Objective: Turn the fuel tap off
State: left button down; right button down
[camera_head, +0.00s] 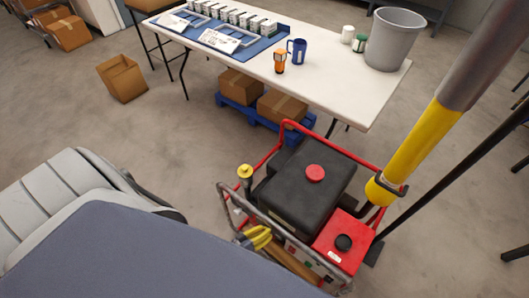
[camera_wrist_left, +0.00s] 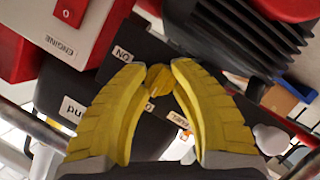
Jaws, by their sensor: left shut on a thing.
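The pump (camera_head: 305,190) stands on the floor, with a black tank, a red cap and a red tubular frame. My left gripper (camera_head: 257,237) is at its near left side in the head view. In the left wrist view, the yellow fingers of this gripper (camera_wrist_left: 160,75) are shut on the small yellow fuel tap (camera_wrist_left: 158,82), one finger on each side. My right gripper is not in view.
Frame bars (camera_head: 262,225) run around the pump. A yellow-ended pipe (camera_head: 415,150) rises at right. A white table (camera_head: 325,88) with a grey bucket (camera_head: 394,40) stands behind.

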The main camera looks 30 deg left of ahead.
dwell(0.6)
pick_arm(q)
jog(key=c, duration=1)
grip_release()
jog(key=v, duration=1.2)
jog(key=shift+a+f, duration=0.1)
